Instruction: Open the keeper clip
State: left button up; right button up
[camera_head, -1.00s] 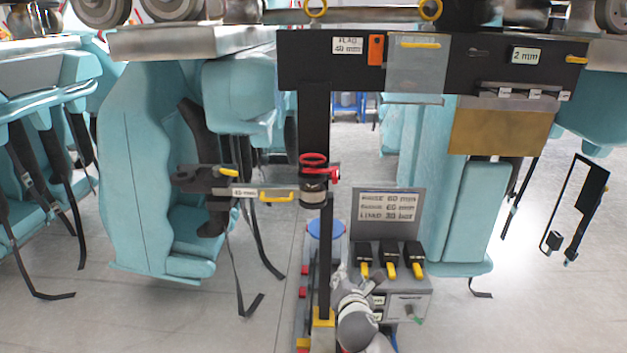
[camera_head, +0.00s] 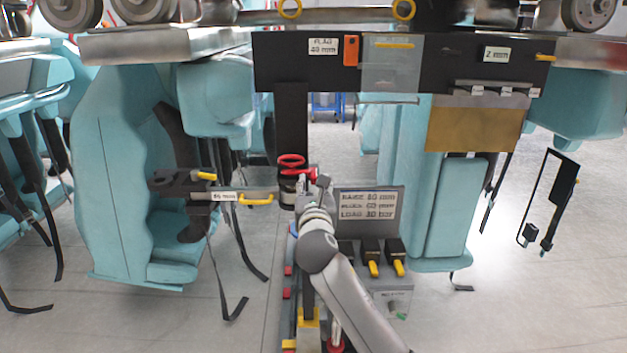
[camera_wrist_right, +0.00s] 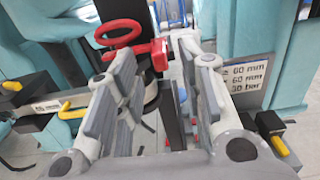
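A red part (camera_head: 312,174), which looks like the keeper clip, sits at the black collar on the dark post, beside a red ring (camera_head: 291,163). In the right wrist view the red part (camera_wrist_right: 158,54) shows between and beyond the fingertips, with the red ring (camera_wrist_right: 118,33) to its left. My right gripper (camera_head: 316,187) is raised just in front of the collar. In the wrist view its fingers (camera_wrist_right: 155,66) are spread apart with nothing held. I cannot tell whether they touch the red part. My left gripper is not in view.
A labelled arm with a yellow handle (camera_head: 256,199) reaches left from the collar. A grey control box (camera_head: 398,299) with black-and-yellow levers stands below right, under a sign (camera_head: 368,204). Teal seats (camera_head: 125,170) hang on both sides. A black crossbeam (camera_head: 440,65) runs above.

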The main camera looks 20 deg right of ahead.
aim_at(314, 181)
jog(key=shift+x, duration=2.05)
grip_shut()
